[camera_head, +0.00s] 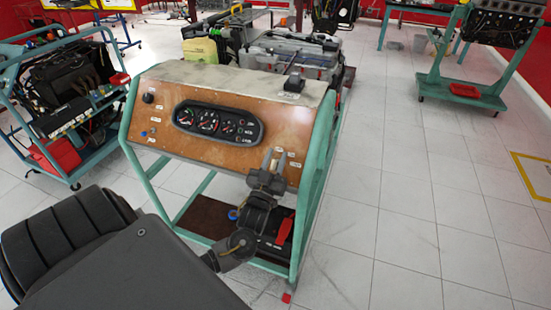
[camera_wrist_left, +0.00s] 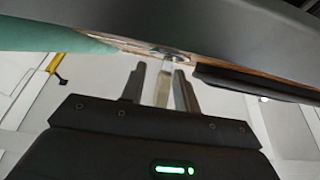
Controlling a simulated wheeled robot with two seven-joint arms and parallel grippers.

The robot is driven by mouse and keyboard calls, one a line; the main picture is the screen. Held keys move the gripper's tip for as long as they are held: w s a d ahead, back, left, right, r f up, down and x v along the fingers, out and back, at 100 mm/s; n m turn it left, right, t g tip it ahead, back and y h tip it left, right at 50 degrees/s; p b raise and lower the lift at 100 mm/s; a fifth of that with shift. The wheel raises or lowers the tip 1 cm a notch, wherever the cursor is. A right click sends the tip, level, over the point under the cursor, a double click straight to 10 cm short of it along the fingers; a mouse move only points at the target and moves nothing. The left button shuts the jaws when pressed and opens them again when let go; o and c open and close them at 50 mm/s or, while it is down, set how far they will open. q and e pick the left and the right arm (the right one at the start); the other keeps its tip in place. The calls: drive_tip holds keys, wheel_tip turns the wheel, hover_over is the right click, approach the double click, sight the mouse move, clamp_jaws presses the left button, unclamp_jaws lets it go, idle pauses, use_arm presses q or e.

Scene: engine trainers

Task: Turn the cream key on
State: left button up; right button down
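The cream key (camera_wrist_left: 164,84) is a pale, narrow upright piece in the left wrist view, set at a round metal fitting on the panel edge. My left gripper (camera_wrist_left: 160,90) has its two grey fingers on either side of the key. A gap shows between the key and the left finger; the right finger is very close to it, and contact cannot be told. In the head view my left gripper (camera_head: 274,161) is at the lower right of the brown instrument panel (camera_head: 210,153), where it largely hides the key. My right gripper is not in view.
Other engine stands are at the left (camera_head: 66,158) and back right (camera_head: 465,88). Tiled floor (camera_head: 420,200) is clear to the right.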

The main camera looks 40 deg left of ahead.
use_arm(q)
clamp_jaws()
drive_tip(key=shift+m+h, duration=0.3)
drive_tip(key=shift+m, duration=0.2)
drive_tip(key=m+h, duration=0.2)
drive_tip(key=m+h+p, duration=0.1)
drive_tip(key=m+h, duration=0.3)
drive_tip(key=shift+d+r+t+h+p, duration=0.1)
drive_tip(key=shift+d+t+h+p, duration=0.2)
drive_tip(key=shift+t+p, duration=0.1)
drive_tip(key=shift+d+f+m+g+h+p, duration=0.15)
drive_tip(key=shift+m+g+h+p, duration=0.25)
drive_tip(key=shift+m+h, duration=1.05)
drive_tip(key=shift+d+f+m+g+h+p, duration=0.15)
drive_tip(key=shift+m+g+h, duration=0.45)
drive_tip(key=shift+m+h, duration=0.8)
drive_tip(key=shift+m, duration=0.25)
unclamp_jaws()
drive_tip(key=shift+w, duration=0.1)
